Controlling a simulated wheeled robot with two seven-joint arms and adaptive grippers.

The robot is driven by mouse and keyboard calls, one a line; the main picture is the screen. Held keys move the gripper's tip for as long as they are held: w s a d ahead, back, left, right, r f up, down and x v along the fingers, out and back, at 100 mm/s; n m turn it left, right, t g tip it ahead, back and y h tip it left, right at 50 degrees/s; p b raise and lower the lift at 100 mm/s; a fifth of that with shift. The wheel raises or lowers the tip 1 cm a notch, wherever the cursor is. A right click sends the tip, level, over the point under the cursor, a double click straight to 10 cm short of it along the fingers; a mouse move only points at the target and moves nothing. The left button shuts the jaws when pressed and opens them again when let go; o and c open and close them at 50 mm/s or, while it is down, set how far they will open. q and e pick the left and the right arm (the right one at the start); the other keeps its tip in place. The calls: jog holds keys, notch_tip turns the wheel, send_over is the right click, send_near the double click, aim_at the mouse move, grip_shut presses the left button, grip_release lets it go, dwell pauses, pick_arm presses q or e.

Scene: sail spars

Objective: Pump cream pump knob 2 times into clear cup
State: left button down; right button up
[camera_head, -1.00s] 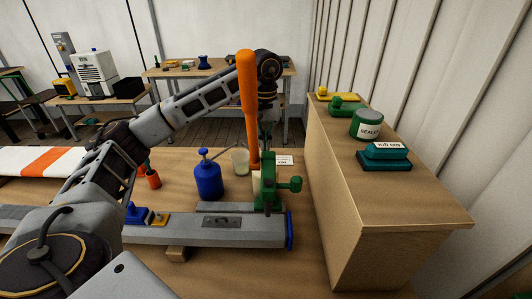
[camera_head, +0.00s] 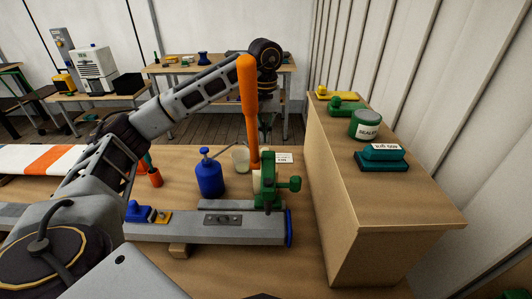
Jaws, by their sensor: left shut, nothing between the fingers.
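A blue pump bottle (camera_head: 209,179) stands upright on the wooden workbench, with a blue pump knob (camera_head: 205,152) on top. Its thin spout points right, toward the clear cup (camera_head: 240,158), a small pale see-through cup just behind and right of it. My left gripper (camera_head: 265,134) hangs fingers down from the arm's end, right of the cup and apart from the knob. It is shut and empty, and partly hidden behind an orange handle. My right gripper is not in view.
A grey beam (camera_head: 200,229) lies in front of the bottle. An orange-red container (camera_head: 155,178) stands left. A tall wooden cabinet (camera_head: 345,200) with a sealer tub (camera_head: 366,125) closes the right side.

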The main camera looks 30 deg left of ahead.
aim_at(265, 148)
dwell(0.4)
pick_arm(q)
jog(key=shift+f, duration=0.15)
jog(key=shift+f+b, duration=0.85)
jog(key=shift+f, duration=0.4)
jog(key=shift+a+f+b, duration=0.1)
jog(key=shift+f+b, duration=0.45)
jog(key=shift+f, duration=0.5)
jog(key=shift+f+b, duration=0.4)
jog(key=shift+f, duration=0.15)
jog(key=shift+r, duration=0.25)
jog(key=shift+r+p, duration=2.05)
jog(key=shift+r, duration=0.7)
